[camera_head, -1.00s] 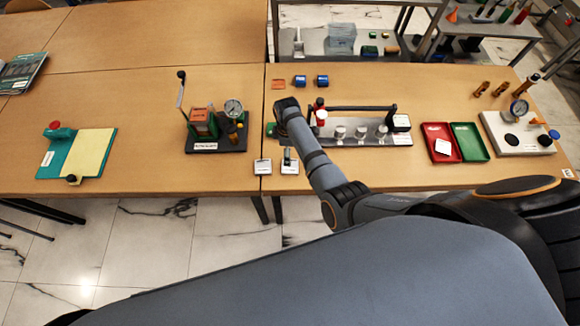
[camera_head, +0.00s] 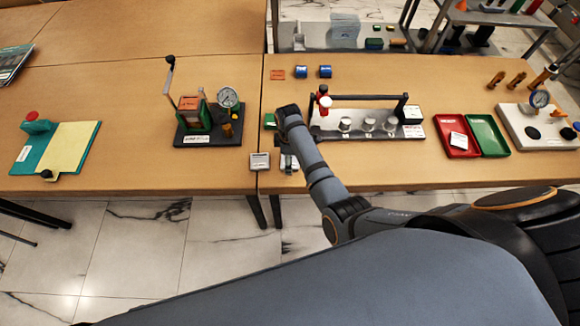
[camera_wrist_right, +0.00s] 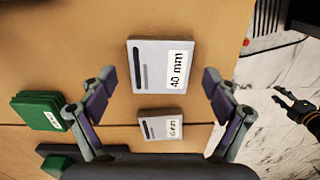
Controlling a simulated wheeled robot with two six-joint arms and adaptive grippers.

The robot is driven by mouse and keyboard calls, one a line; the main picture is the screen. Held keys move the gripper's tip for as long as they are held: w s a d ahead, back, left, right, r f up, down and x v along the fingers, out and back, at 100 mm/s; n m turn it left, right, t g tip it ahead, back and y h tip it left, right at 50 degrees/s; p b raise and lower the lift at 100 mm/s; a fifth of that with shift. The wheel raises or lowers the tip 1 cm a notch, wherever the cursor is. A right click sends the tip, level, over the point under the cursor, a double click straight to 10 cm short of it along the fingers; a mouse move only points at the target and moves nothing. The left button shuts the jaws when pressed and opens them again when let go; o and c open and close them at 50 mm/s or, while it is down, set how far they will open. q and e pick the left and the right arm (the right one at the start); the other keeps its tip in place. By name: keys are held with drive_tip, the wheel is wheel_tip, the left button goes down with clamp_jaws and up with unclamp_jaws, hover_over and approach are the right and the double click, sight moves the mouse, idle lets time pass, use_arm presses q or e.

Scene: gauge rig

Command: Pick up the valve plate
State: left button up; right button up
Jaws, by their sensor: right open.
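No plate here carries a legible "valve plate" label, so I cannot tell which it is. My right gripper (camera_wrist_right: 158,77) is open and empty, its fingers on either side of a light grey block marked "40 mm" (camera_wrist_right: 148,72) lying flat on the table. The head view shows this block (camera_head: 289,164) partly, below my right wrist. A second, similar grey block (camera_wrist_right: 152,122) lies beside it across the table seam; it also shows in the head view (camera_head: 260,162). A dark two-fingered gripper (camera_wrist_right: 280,97), likely my left, shows at the right wrist view's edge.
A green block (camera_wrist_right: 38,108) lies left of the fingers. A black gauge stand (camera_head: 240,138) stands left of the seam. A rail rig (camera_head: 385,125) stands behind my right arm. Red (camera_head: 448,128) and green (camera_head: 497,146) trays and a white gauge plate (camera_head: 515,130) are to the right.

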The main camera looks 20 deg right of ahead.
use_arm(q)
drive_tip(key=shift+f, duration=0.15)
use_arm(e)
drive_tip(key=shift+f, duration=0.1)
drive_tip(key=shift+c, duration=0.3)
drive_tip(key=c, duration=1.3)
drive_tip(key=shift+r+p, duration=0.45)
drive_tip(key=shift+p, duration=0.25)
wheel_tip(320, 180, up, 3)
drive_tip(key=p, duration=0.3)
use_arm(q)
wheel_tip(320, 180, up, 16)
drive_tip(key=p, duration=1.1)
drive_tip(key=shift+p, duration=0.4)
use_arm(e)
drive_tip(key=s+d+r, duration=0.3)
drive_tip(key=s+r, duration=0.6)
drive_tip(key=s, duration=0.4)
drive_tip(key=shift+s+d, duration=0.25)
drive_tip(key=shift+s, duration=0.05)
